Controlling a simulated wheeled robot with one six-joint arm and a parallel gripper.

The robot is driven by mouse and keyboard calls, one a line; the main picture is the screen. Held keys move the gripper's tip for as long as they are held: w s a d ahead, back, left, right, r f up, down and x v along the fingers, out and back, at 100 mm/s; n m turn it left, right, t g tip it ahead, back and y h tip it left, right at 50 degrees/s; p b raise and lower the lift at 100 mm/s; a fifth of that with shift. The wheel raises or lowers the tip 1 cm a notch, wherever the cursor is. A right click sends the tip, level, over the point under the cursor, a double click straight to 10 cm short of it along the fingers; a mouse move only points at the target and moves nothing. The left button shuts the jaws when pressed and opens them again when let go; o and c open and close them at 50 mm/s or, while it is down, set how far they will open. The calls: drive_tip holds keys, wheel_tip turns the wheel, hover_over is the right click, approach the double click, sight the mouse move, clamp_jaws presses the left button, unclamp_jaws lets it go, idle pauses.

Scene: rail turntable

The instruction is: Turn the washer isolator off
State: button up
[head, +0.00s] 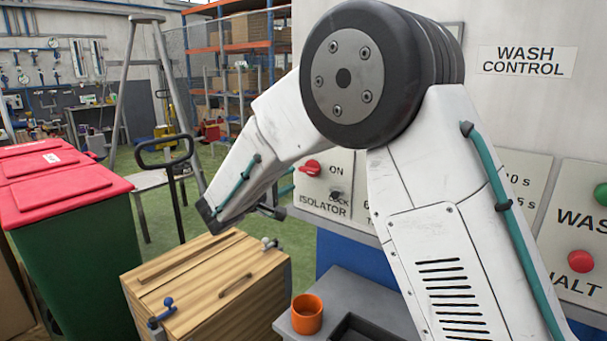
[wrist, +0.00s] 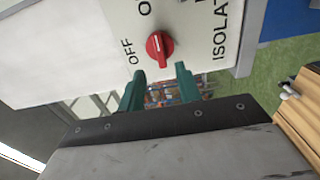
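The washer isolator is a red rotary knob (head: 312,168) on a pale panel, beside the "ON" label and above the word "ISOLATOR". In the wrist view the knob (wrist: 159,50) appears with the panel turned sideways; "OFF" is to its left and a partly cut-off "O" is above. Its handle lies roughly along the picture's vertical, apparently pointing towards that "O". My gripper (wrist: 156,73) is open, its two green fingers spread below the knob in the wrist view. Nothing shows between them except background. In the head view my arm hides most of the gripper.
A wooden box (head: 212,275) with a lid handle stands below the panel. An orange cup (head: 307,314) sits on a grey shelf. A green bin with a red lid (head: 58,185) is at left. Green and red buttons (head: 581,262) are on the right panel.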

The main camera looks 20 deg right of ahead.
sight(306, 172)
drive_tip(key=x, duration=0.7)
clamp_jaws()
